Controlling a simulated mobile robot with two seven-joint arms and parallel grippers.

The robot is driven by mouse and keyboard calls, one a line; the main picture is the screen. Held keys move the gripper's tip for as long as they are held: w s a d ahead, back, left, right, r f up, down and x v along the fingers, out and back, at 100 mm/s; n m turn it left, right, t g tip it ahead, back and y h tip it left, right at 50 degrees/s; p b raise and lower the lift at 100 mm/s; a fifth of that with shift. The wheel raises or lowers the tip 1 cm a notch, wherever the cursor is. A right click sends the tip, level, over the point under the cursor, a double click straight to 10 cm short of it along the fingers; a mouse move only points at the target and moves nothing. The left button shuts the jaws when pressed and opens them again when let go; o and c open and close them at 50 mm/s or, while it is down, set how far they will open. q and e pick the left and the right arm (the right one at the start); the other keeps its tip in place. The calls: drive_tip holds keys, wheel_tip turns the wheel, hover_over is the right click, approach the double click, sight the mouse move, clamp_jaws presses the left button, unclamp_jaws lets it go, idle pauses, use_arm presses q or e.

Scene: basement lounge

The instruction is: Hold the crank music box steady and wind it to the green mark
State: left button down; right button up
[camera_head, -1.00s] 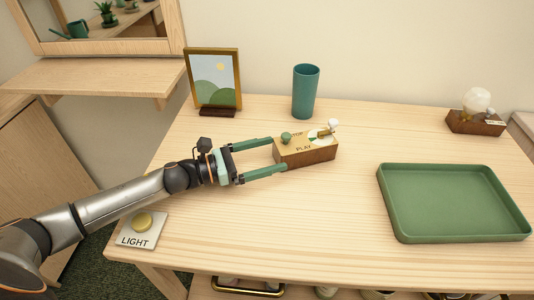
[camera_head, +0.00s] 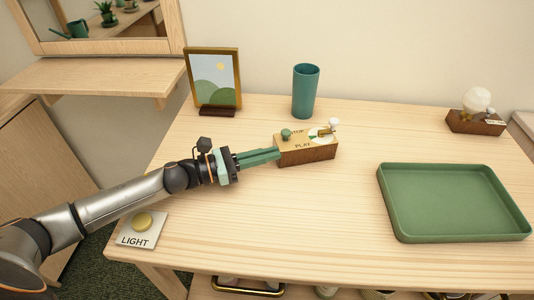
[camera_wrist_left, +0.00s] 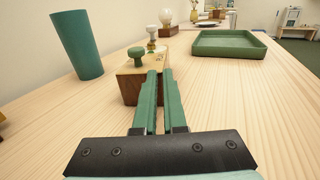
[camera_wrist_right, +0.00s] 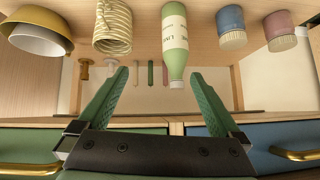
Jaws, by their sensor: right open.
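The crank music box (camera_head: 307,153) is a small wooden block with a light top on the table's middle. Its top bears PLAY and STOP lettering, a green knob (camera_head: 286,134), a partly visible green mark and a white-knobbed crank (camera_head: 333,125). In the left wrist view, the box (camera_wrist_left: 130,88) lies straight ahead. My left gripper (camera_head: 278,154) is shut, its green fingers together at the box's left end. The tips look very near it; contact is unclear. My right gripper (camera_wrist_right: 159,85) is open and empty, seen only in the right wrist view.
A teal cup (camera_head: 305,92) and framed picture (camera_head: 214,80) stand behind the box. A green tray (camera_head: 450,235) is at right, a bulb on a wooden base (camera_head: 474,123) at back right, a LIGHT button plate (camera_head: 140,232) at front left. A bottle (camera_wrist_right: 175,45) faces my right gripper.

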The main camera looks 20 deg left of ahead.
use_arm(q)
drive_tip(key=c, duration=1.5)
unclamp_jaws()
drive_tip(key=shift+c, duration=0.2)
drive_tip(key=o, duration=1.5)
drive_tip(key=shift+o, duration=0.2)
